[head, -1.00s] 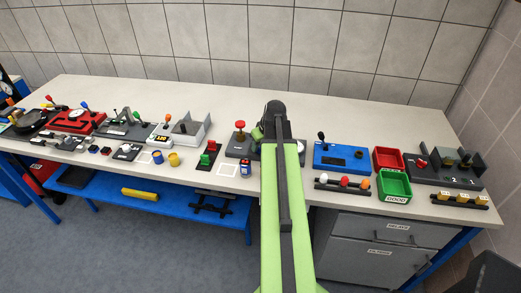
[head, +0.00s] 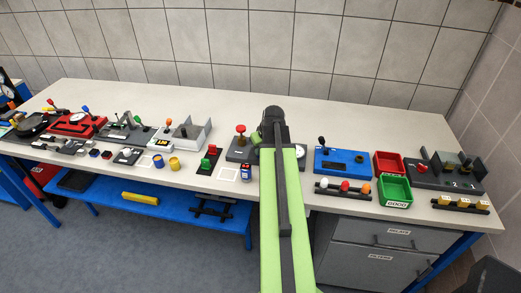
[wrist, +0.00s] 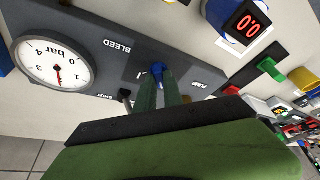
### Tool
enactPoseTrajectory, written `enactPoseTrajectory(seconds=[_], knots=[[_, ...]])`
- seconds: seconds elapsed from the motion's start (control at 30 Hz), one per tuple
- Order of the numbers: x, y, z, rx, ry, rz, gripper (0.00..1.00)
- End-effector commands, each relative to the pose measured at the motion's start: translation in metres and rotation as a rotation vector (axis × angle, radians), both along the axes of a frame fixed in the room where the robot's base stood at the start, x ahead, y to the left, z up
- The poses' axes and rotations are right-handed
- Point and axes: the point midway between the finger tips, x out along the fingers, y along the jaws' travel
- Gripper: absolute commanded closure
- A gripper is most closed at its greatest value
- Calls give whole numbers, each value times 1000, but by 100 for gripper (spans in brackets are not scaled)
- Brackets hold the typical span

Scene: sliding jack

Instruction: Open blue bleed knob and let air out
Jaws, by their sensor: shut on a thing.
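The blue bleed knob (wrist: 157,70) sits on the dark grey panel (wrist: 105,45) near the label BLEED in the wrist view. My gripper (wrist: 161,88) has its two green fingers closed on the knob. Part of the knob is hidden by the fingers. The round white gauge (wrist: 56,63), marked bar, is at the left end of the panel. Its red needle points down in the picture; the exact value is hard to read. In the head view my arm hides the knob and most of the gauge; the grey panel (head: 237,153) shows to its left.
A red-topped knob (head: 241,129) stands on the panel's left part. A blue can with a red display (head: 246,173) stands in front. A blue box with a black lever (head: 340,163), red and green trays (head: 394,190) lie to the right. Bare tabletop is behind.

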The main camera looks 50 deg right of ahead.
Motion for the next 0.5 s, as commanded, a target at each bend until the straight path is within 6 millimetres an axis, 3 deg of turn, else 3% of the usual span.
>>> enactPoseTrajectory(seconds=[0.5], knots=[[2, 4, 0, 0, 2, -445, 100]])
